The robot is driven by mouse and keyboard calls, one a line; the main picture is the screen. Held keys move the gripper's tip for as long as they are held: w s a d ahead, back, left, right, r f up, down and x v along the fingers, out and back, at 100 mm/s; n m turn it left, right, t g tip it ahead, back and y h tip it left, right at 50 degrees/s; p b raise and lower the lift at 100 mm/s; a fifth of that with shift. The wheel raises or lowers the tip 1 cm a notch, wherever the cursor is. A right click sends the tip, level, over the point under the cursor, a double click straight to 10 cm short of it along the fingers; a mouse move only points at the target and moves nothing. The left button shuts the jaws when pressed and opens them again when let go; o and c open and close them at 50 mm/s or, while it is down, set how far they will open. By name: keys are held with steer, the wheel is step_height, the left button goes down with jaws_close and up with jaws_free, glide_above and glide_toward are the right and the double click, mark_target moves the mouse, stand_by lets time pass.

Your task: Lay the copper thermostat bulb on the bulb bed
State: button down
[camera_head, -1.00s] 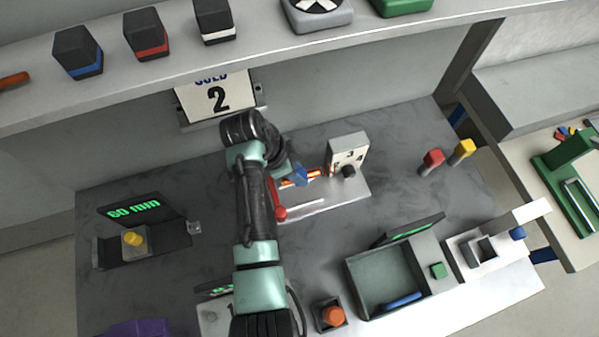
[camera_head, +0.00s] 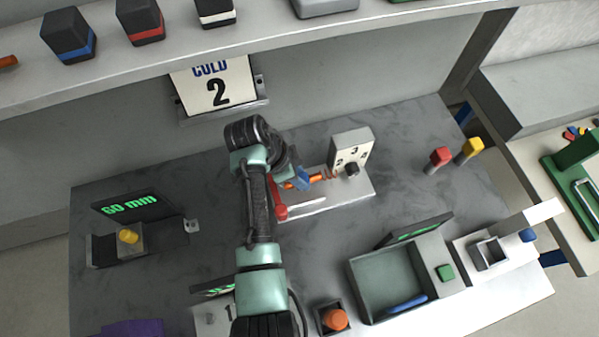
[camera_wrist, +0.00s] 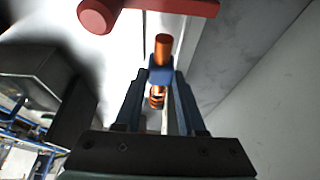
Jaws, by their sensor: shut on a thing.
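The copper thermostat bulb (camera_head: 316,177) is between the fingers of my gripper (camera_head: 302,180). In the wrist view, the copper bulb (camera_wrist: 163,46) sticks out past the fingertips, with a blue piece around its middle. My gripper (camera_wrist: 161,78) is shut on it. They are low over a pale fixture plate (camera_head: 340,192), which has a dial box (camera_head: 351,150) marked with numbers at its back. A red lever (camera_head: 280,208) is at the plate's left end; in the wrist view the red lever (camera_wrist: 150,8) lies beyond the bulb. I cannot make out the bulb bed, or whether the bulb touches anything.
A "60 mm" fixture (camera_head: 128,212) with a yellow knob stands left. A grey tray (camera_head: 385,285) is at the front right. Red and yellow handles (camera_head: 455,152) stand right of the dial box. A shelf (camera_head: 290,42) runs above the back. The grey bench (camera_head: 420,130) is clear around the plate.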

steer(key=shift+f, duration=0.25)
steer(key=shift+f+b, duration=1.95)
steer(key=shift+f, duration=0.3)
steer(key=shift+c, duration=2.1)
jaws_free()
steer(key=v, duration=1.3)
